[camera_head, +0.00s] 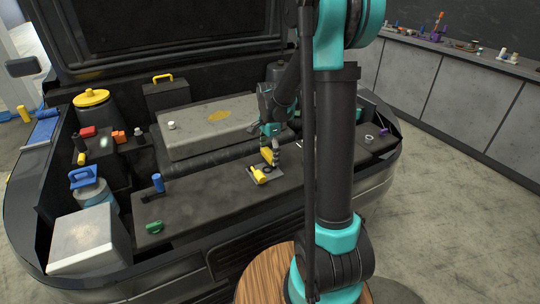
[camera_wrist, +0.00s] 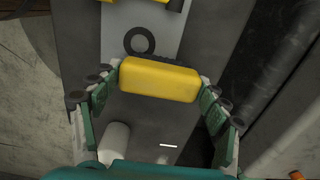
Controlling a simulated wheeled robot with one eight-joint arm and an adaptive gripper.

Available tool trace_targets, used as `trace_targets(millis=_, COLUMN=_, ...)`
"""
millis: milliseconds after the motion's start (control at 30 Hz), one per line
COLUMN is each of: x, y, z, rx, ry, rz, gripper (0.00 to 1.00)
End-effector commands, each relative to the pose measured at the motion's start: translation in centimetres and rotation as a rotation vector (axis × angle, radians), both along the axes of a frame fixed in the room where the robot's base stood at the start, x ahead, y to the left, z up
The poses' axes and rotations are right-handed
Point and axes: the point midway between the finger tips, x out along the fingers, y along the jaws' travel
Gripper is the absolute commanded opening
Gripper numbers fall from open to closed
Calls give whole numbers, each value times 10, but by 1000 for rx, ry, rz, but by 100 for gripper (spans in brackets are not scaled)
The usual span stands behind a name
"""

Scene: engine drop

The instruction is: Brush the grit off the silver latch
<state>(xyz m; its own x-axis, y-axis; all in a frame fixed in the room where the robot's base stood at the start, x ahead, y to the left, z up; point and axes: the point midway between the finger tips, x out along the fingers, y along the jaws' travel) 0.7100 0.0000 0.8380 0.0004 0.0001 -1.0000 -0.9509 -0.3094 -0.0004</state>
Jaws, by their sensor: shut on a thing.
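My gripper (camera_head: 268,148) is over the dark front ledge of the engine bay. In the wrist view my gripper (camera_wrist: 160,80) is shut on a yellow block-shaped piece (camera_wrist: 158,79), its fingers at the two ends. The held yellow piece (camera_head: 267,156) also shows in the head view, just above a grey plate (camera_head: 275,176). A black ring (camera_wrist: 139,40) lies on that plate, beyond the held piece. Another yellow part (camera_head: 259,176) is on the plate. I cannot make out the silver latch or grit for certain, nor any bristles on the held piece.
A blue-handled item (camera_head: 157,183) and a green part (camera_head: 153,226) are on the ledge to the left. A grey engine cover (camera_head: 200,138) lies behind. A pale box (camera_head: 90,240) stands at the left front. A pale ring (camera_head: 369,138) and a purple part (camera_head: 384,131) lie to the right.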

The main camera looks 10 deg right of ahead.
Motion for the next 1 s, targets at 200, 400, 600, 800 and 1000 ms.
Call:
trace_targets(millis=200, x=0, y=0, z=-1, rx=0, ry=0, rz=0, gripper=45)
trace_targets(millis=400, x=-2, y=-1, z=-1, rx=0, ry=0, rz=0, gripper=45)
trace_targets(millis=600, x=-13, y=-4, z=1, rx=0, ry=0, rz=-1, gripper=45)
trace_targets(millis=800, x=-18, y=-6, z=1, rx=0, ry=0, rz=-1, gripper=45)
trace_targets(millis=1000, x=-28, y=-9, z=0, rx=0, ry=0, rz=-1, gripper=45)
